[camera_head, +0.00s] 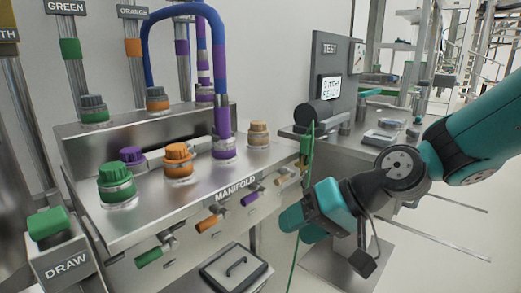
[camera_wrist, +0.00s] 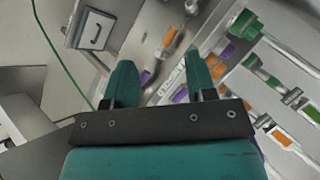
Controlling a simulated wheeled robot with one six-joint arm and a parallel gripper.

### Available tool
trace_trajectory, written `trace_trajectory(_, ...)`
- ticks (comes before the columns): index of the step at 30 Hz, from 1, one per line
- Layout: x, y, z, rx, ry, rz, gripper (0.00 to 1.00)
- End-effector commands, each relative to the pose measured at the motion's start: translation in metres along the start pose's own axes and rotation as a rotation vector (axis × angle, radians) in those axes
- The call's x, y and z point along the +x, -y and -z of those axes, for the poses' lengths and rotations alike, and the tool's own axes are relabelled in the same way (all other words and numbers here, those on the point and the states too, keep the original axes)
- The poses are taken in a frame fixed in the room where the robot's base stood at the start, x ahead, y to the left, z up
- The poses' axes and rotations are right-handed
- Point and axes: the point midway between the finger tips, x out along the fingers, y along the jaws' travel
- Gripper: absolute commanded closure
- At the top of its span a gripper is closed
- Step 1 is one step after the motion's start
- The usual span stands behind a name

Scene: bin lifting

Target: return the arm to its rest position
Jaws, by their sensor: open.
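My gripper (camera_head: 299,226) is in front of the manifold's right end in the head view, its teal fingers pointing left. In the wrist view the two fingers (camera_wrist: 160,72) stand apart with nothing between them, so it is open and empty. My teal arm reaches in from the right edge, bent at a dark joint. The steel manifold (camera_head: 150,222) carries green, purple, orange and tan capped fittings. Small coloured valve handles line its front. Any gap between the gripper and the manifold front is hard to judge.
The test station (camera_head: 338,75) stands on a bench behind my arm. A lidded box (camera_head: 233,268) sits low below the manifold. The draw fitting (camera_head: 60,250) is at the lower left. Pale floor shows at the lower right.

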Motion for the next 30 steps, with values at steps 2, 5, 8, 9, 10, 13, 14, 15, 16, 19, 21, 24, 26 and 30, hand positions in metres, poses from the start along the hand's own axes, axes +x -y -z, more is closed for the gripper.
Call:
trace_trajectory(2, -0.020, 0.013, -0.032, -0.105, 0.083, -0.076, 0.49)
trace_trajectory(5, -0.042, 0.018, -0.068, -0.198, 0.176, -0.161, 0.49)
trace_trajectory(8, -0.062, 0.019, -0.098, -0.266, 0.254, -0.231, 0.49)
trace_trajectory(9, -0.070, 0.018, -0.109, -0.288, 0.281, -0.256, 0.49)
trace_trajectory(10, -0.076, 0.018, -0.117, -0.305, 0.302, -0.274, 0.49)
trace_trajectory(13, -0.094, 0.015, -0.143, -0.350, 0.365, -0.330, 0.49)
trace_trajectory(14, -0.100, 0.013, -0.150, -0.362, 0.383, -0.347, 0.49)
trace_trajectory(15, -0.111, 0.019, -0.151, -0.367, 0.396, -0.357, 0.49)
trace_trajectory(16, -0.117, 0.027, -0.145, -0.363, 0.395, -0.355, 0.49)
trace_trajectory(19, -0.131, 0.042, -0.136, -0.360, 0.395, -0.353, 0.49)
trace_trajectory(21, -0.142, 0.054, -0.130, -0.360, 0.395, -0.353, 0.49)
trace_trajectory(24, -0.159, 0.072, -0.121, -0.360, 0.394, -0.352, 0.49)
trace_trajectory(26, -0.171, 0.085, -0.114, -0.359, 0.394, -0.352, 0.49)
trace_trajectory(30, -0.201, 0.117, -0.098, -0.359, 0.393, -0.352, 0.49)
